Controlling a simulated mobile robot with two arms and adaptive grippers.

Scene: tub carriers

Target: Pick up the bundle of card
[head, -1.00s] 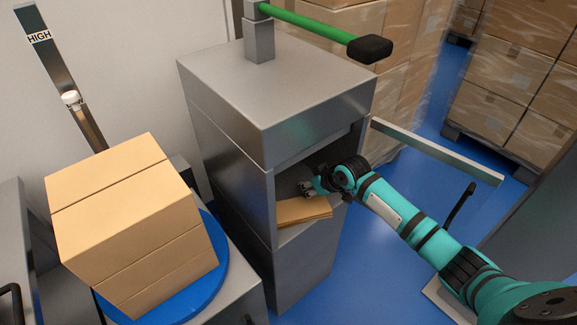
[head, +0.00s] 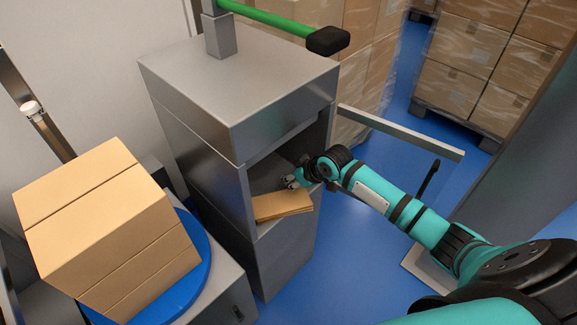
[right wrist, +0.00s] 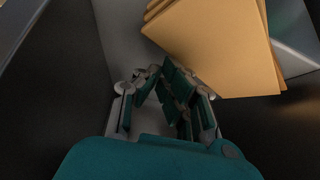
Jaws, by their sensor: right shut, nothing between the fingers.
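The bundle of card (head: 282,204) is a flat tan stack lying on the floor of an open compartment in the grey metal cabinet (head: 240,95). In the right wrist view the card bundle (right wrist: 222,45) fills the upper right, its sheets slightly fanned. My right gripper (head: 291,182) is inside the compartment, just behind and above the stack in the head view. In the right wrist view the gripper (right wrist: 163,88) is shut and empty, with its fingers close to the near corner of the card; contact cannot be told. My left gripper is out of view.
A large cardboard box (head: 105,225) sits on a blue round turntable (head: 203,262) at left. A green lever (head: 265,20) with a black grip rises over the cabinet. Wrapped pallets (head: 465,75) are behind.

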